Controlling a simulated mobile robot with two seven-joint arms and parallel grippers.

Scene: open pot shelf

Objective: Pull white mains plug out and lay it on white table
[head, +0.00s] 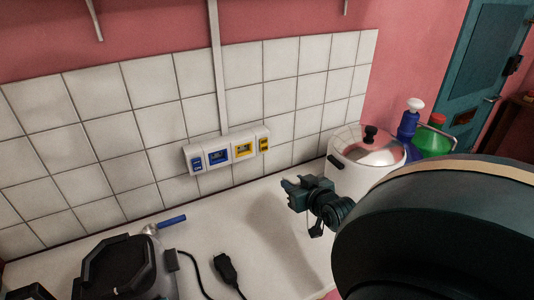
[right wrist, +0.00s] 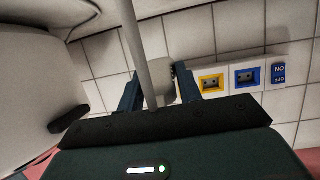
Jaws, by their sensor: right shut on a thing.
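My right gripper (head: 299,190) is shut on the white mains plug (right wrist: 162,78) and holds it above the table, to the right of the wall sockets. In the right wrist view the plug sits between the two dark fingers (right wrist: 157,92), with a thick pale cord in front of it. In the head view little of the plug shows at the fingertips. The yellow socket (head: 242,150) and blue socket (head: 217,157) on the wall panel are both empty. The white table (head: 200,232) lies below. My left gripper is not in view.
A white pot (head: 352,178) with a shiny lid stands right of my gripper. Blue and green bottles (head: 433,140) are behind it. A black plug (head: 228,270) with a black cord and a dark appliance (head: 125,268) are at front left. The table's middle is clear.

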